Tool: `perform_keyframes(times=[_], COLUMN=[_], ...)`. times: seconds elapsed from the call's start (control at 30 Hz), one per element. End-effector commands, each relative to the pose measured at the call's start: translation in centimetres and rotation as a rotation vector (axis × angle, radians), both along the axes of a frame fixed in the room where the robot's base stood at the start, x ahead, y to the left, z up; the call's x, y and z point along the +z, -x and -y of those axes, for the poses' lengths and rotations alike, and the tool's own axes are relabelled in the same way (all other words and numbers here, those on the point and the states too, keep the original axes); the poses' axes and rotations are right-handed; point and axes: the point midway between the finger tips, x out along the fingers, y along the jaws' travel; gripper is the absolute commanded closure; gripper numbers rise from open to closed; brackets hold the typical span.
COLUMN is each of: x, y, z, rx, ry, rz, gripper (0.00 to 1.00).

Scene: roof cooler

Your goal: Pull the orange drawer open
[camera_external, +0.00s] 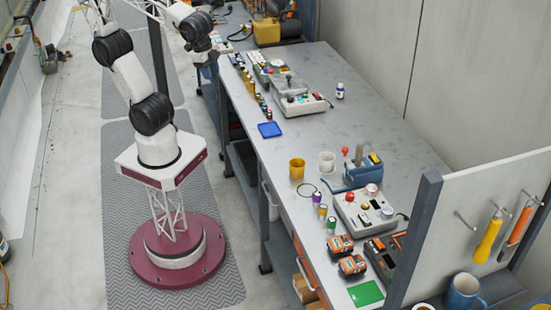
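A narrow orange face (304,260), apparently the orange drawer's front, shows just under the front edge of the long grey bench, towards the near end. It is seen at a steep angle, and I cannot tell how far it is open or make out a handle. My arm rises from its round maroon base, leaves the top of the picture and comes back down. My gripper (205,57) hangs by the bench's far left edge, well away from the orange face. It is small and dark, and its fingers cannot be made out clearly.
The bench top (258,160) holds control boxes, a blue tray (269,129), a yellow cup (297,168) and orange-black battery packs (351,265). Cardboard boxes (304,288) sit on the lower shelf. Grey matting (215,205) beside the bench is clear.

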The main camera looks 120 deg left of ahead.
Motion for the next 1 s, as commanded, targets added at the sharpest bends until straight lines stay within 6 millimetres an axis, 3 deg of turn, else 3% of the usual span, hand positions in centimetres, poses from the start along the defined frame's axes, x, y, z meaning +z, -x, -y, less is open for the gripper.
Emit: perform_keyframes(times=[0.57, 1.0], x=[3.4, 4.2], y=[-15.0, -26.9], z=[3.2, 9.3], rx=[-0.138, -0.239], ry=[-0.335, -0.599], rz=[-0.047, -0.011], gripper=[0.65, 0.65])
